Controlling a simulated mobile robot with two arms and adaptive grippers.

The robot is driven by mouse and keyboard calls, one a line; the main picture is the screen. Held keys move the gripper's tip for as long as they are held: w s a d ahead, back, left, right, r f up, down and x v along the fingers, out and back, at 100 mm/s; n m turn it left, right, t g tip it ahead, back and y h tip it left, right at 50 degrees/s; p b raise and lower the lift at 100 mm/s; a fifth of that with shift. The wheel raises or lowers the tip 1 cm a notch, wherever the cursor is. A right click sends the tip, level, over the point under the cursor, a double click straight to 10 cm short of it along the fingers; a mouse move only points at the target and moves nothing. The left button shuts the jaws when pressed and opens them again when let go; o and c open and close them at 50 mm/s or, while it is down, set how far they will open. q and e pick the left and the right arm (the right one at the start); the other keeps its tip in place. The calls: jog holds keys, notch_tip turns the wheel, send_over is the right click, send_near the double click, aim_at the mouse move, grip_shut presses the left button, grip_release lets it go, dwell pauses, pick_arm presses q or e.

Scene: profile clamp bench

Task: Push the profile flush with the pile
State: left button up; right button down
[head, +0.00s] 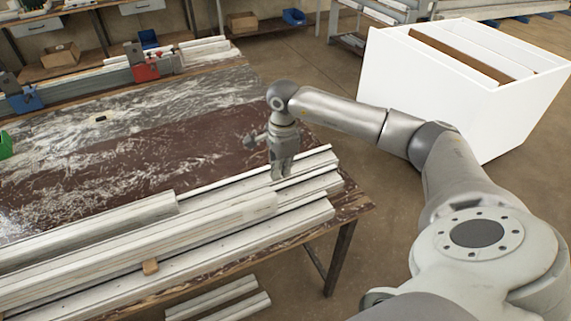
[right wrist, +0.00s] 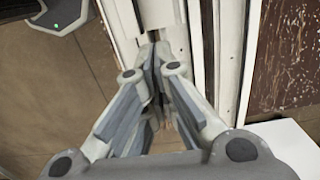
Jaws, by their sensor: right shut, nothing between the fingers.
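A pile of long whitish profiles (head: 318,213) lies along the near edge of the bench. One profile (head: 225,213) lies on top of the pile, and its right end stops short of the right ends of the profiles under it. My right gripper (head: 279,178) points down, shut and empty, close to that end; I cannot tell whether it touches. In the right wrist view, my shut fingers (right wrist: 154,50) are over the whitish profiles (right wrist: 230,60) and hide part of them. My left gripper is not in view.
The worn bench top (head: 110,165) behind the pile is mostly clear. A red clamp (head: 146,68) and a blue clamp (head: 25,99) stand at the back. A large white bin (head: 430,100) stands to the right on the floor.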

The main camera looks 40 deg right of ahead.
aim_at(263, 194)
jog(key=shift+h, duration=0.3)
jog(key=shift+s+d+f+b, duration=0.1)
jog(key=shift+d+f+b, duration=0.1)
jog(key=shift+f+b, duration=0.7)
jog(key=shift+w+d+f+b, duration=0.15)
jog(key=shift+f+b, duration=0.3)
jog(key=shift+f, duration=0.9)
jog(key=shift+s+d+f+b, duration=0.2)
jog(key=shift+f+b, duration=0.45)
jog(key=shift+f, duration=0.5)
jog(key=shift+a+r, duration=0.1)
jog(key=shift+a, duration=0.25)
jog(key=shift+w+a+p, duration=0.25)
jog(key=shift+a, duration=0.55)
jog(key=shift+w+a+p, duration=0.25)
jog(key=shift+a, duration=0.6)
jog(key=shift+w+a+p, duration=0.25)
jog(key=shift+a, duration=0.55)
jog(key=shift+w+a, duration=0.1)
jog(key=shift+a, duration=0.45)
jog(key=shift+d, duration=0.1)
